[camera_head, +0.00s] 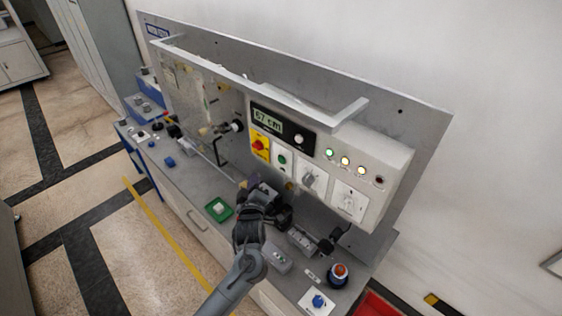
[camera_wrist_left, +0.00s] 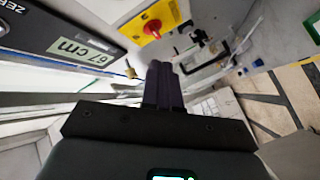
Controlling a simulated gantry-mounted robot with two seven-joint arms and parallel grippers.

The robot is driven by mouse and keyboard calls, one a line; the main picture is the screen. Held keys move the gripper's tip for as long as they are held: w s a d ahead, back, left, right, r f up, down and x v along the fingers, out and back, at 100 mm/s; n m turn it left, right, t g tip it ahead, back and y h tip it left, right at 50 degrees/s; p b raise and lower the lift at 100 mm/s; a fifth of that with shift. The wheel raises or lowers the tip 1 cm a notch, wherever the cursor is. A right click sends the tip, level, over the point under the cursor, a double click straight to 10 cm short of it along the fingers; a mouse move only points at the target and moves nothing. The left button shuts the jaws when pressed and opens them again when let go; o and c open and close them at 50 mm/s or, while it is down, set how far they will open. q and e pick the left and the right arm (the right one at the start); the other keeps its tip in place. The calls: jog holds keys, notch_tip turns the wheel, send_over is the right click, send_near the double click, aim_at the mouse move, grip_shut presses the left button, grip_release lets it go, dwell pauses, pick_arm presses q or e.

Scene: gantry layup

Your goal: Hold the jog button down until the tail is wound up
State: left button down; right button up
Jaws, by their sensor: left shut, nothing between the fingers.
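My left gripper (camera_head: 256,186) is in front of the control panel (camera_head: 385,165), over the bench, and its arm hides part of the bench. In the left wrist view its dark fingers (camera_wrist_left: 163,82) are together with nothing between them. The display (camera_head: 268,120) reads 67 cm; it also shows in the left wrist view (camera_wrist_left: 83,52). A green button (camera_head: 282,159) on a white plate sits below the display. A blue button (camera_head: 318,301) on a white plate is at the bench's near end. I cannot tell which control is the jog button, nor make out the tail.
A red knob on a yellow plate (camera_head: 260,146) is left of the green button. An orange-topped button (camera_head: 338,273) stands near the right end. A clear sheet (camera_head: 195,95) covers the panel's left part. The floor at left is free.

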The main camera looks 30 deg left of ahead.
aim_at(281, 160)
pick_arm(q)
jog(key=w+d+b, duration=0.1)
jog(key=w+b, duration=0.3)
jog(key=w, duration=0.4)
jog(key=shift+w+d+b, duration=0.2)
jog(key=shift+w+b, duration=0.15)
jog(key=shift+b, duration=0.05)
dwell(0.5)
dwell(0.8)
dwell(0.8)
jog(key=shift+w, duration=0.15)
jog(key=shift+w+d, duration=0.1)
jog(key=shift+w, duration=0.15)
